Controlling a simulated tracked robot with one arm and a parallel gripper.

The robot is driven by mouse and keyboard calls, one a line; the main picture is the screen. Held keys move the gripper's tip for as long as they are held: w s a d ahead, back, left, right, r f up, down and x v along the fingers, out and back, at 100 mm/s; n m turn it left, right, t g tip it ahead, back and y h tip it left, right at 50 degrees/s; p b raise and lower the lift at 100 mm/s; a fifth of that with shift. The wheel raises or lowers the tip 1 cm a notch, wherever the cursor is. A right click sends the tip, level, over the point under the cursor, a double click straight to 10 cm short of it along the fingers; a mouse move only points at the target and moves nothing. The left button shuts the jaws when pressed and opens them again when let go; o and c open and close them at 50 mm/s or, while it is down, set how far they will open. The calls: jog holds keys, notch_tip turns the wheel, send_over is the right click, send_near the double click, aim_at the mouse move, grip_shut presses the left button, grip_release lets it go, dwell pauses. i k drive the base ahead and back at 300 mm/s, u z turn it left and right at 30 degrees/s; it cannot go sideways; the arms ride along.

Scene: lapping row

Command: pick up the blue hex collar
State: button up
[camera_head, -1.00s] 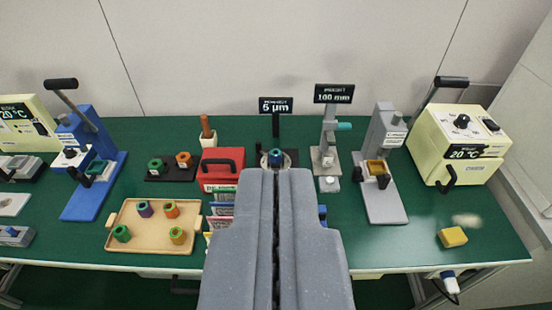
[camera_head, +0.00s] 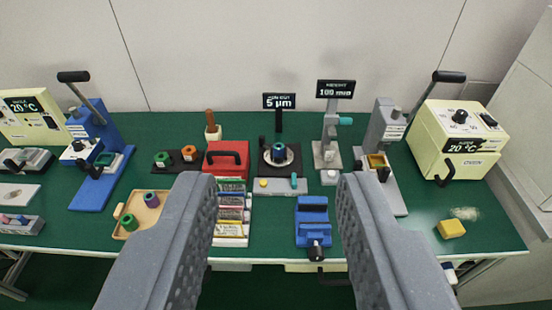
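The blue hex collar (camera_head: 278,154) stands on the round dark plate of a small black lapping machine (camera_head: 262,170), beneath the "5 µm" sign, at the middle back of the green table. A pale ring surrounds it on the plate. My gripper (camera_head: 276,188) is open and empty, its two grey fingers wide apart in the foreground. The collar appears between the fingertips in the picture but farther off, and nothing touches it.
A red box (camera_head: 226,172) and a card rack (camera_head: 231,240) stand left of the lapping machine. A blue vise (camera_head: 312,225) is at front right. The left finger partly hides a wooden tray (camera_head: 124,231) of collars. A grey height gauge (camera_head: 327,150) stands close right of the machine.

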aim_at(278, 147)
jog(key=k, duration=1.1)
jog(key=z, duration=0.65)
jog(key=i, duration=2.35)
jog(key=u, duration=0.7)
